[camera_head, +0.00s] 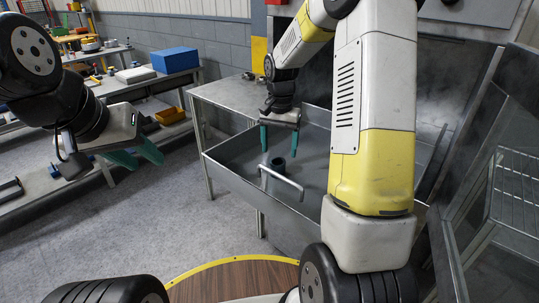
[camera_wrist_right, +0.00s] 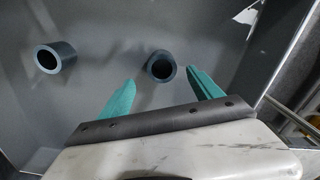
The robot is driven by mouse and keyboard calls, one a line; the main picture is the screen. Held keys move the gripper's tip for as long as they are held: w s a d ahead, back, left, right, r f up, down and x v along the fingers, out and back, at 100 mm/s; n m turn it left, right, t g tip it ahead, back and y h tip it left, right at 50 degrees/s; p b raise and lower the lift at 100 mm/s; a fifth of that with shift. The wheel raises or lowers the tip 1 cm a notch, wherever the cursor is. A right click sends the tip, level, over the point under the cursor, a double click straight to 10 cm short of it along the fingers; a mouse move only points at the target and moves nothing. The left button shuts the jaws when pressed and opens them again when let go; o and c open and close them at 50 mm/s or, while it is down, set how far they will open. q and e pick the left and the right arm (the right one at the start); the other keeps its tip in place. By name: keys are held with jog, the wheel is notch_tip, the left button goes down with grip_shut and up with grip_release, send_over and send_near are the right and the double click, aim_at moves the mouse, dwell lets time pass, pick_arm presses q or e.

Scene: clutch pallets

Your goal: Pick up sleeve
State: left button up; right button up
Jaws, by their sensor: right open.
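A dark grey-blue hollow sleeve (camera_head: 277,163) stands in the grey metal bin (camera_head: 232,180). My right gripper (camera_head: 279,150) points down over it, open, with its teal fingers apart. In the right wrist view a sleeve (camera_wrist_right: 160,67) shows its open end just beyond and between the fingertips of the right gripper (camera_wrist_right: 163,82), with nothing held. A second sleeve (camera_wrist_right: 54,58) lies further left in that view; I cannot make it out in the head view. My left gripper (camera_head: 147,164) is at the left, away from the bin, with its teal fingers apart and empty.
A metal handle bar (camera_head: 281,182) sits at the bin's near side. The bin's raised walls surround the sleeves. The floor between is clear.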

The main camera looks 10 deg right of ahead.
aim_at(278, 162)
jog(key=f, duration=0.6)
jog(key=shift+a+f, duration=0.1)
jog(key=shift+a, duration=0.1)
grip_shut()
